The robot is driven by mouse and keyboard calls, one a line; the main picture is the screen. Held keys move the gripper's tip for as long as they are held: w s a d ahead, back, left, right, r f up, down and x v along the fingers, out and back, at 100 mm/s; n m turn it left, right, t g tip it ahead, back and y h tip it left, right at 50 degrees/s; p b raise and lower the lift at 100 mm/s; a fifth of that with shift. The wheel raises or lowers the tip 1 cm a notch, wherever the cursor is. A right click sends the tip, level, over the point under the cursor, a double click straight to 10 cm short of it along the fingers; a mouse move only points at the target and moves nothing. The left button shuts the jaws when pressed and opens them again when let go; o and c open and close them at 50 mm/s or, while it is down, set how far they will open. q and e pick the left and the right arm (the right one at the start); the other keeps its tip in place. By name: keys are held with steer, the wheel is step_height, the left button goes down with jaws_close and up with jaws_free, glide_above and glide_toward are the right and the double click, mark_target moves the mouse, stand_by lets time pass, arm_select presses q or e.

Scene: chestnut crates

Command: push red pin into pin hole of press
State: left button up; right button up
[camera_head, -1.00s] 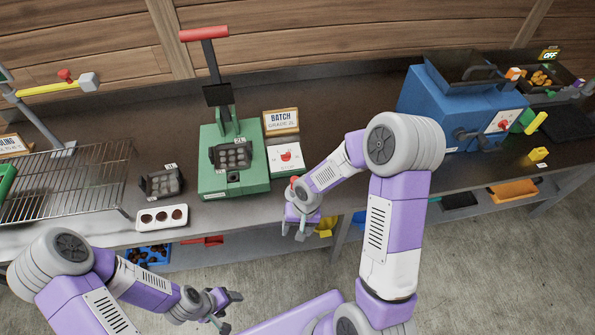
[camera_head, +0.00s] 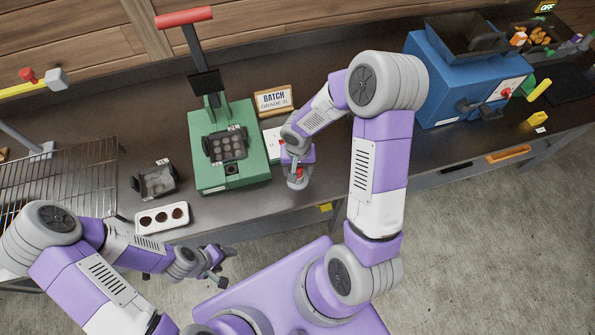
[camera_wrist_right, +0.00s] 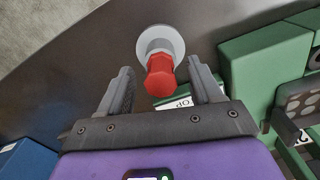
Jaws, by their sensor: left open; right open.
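The red pin (camera_wrist_right: 161,78) stands on a round grey base (camera_wrist_right: 160,40) on the bench, in the right wrist view. In the head view only a little of its red (camera_head: 299,172) shows at my right gripper. My right gripper (camera_wrist_right: 160,68) is open, with a finger on each side of the pin's red head and gaps between. The green press (camera_head: 262,165) is just left of that gripper in the head view, its red-handled lever raised. A dark hole (camera_head: 231,168) is in its front top. My left gripper (camera_head: 224,268) is open and empty in front of the bench.
A white card (camera_head: 273,142) lies beside the press, with the batch sign (camera_head: 273,100) behind. The wire rack (camera_head: 60,172) is further left, the blue machine (camera_head: 432,92) right.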

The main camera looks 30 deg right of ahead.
steer(key=shift+f, duration=0.6)
steer(key=c, duration=1.2)
steer(key=shift+w+r, duration=0.1)
steer(key=shift+r, duration=0.05)
step_height(320, 180, up, 10)
steer(key=shift+f+p, duration=0.1)
steer(key=shift+p, duration=0.85)
steer(key=shift+a, duration=0.1)
